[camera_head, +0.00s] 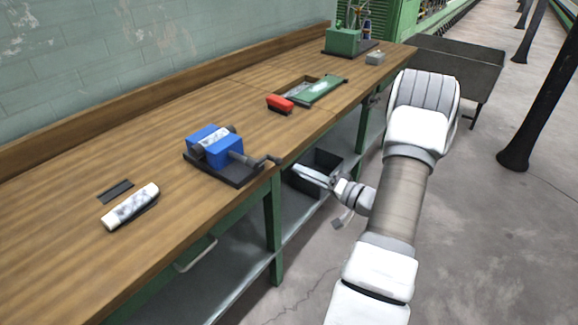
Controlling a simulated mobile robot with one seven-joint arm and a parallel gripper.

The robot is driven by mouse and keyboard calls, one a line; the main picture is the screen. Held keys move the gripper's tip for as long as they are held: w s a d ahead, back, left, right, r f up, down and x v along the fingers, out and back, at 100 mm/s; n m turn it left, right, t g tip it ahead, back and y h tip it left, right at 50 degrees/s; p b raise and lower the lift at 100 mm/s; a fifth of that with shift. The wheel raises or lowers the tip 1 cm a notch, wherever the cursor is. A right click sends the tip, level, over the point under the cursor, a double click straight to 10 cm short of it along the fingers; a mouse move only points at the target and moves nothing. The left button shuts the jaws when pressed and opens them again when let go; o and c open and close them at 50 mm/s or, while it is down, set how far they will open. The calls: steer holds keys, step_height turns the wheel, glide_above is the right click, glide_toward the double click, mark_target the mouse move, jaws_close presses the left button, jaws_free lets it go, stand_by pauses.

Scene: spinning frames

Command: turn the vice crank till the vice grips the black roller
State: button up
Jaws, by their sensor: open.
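The blue vice (222,151) stands on a dark base plate on the wooden bench. A grey and dark cylindrical piece (213,138) lies between its blue jaws; I cannot tell whether this is the black roller or whether the jaws touch it. The vice crank (266,160) sticks out at the right, at the bench's front edge. My gripper (303,175) is open, just right of the crank and in front of the bench edge. It appears apart from the crank, and nothing shows between its fingers.
A white marbled block (130,207) and a flat dark strip (116,190) lie left of the vice. A red item (280,104) and a green tool (322,90) lie farther along the bench (90,165). A dark bin (322,160) sits on the shelf below, behind my gripper.

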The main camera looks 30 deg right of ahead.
steer(key=v, duration=0.8)
steer(key=shift+s, duration=0.2)
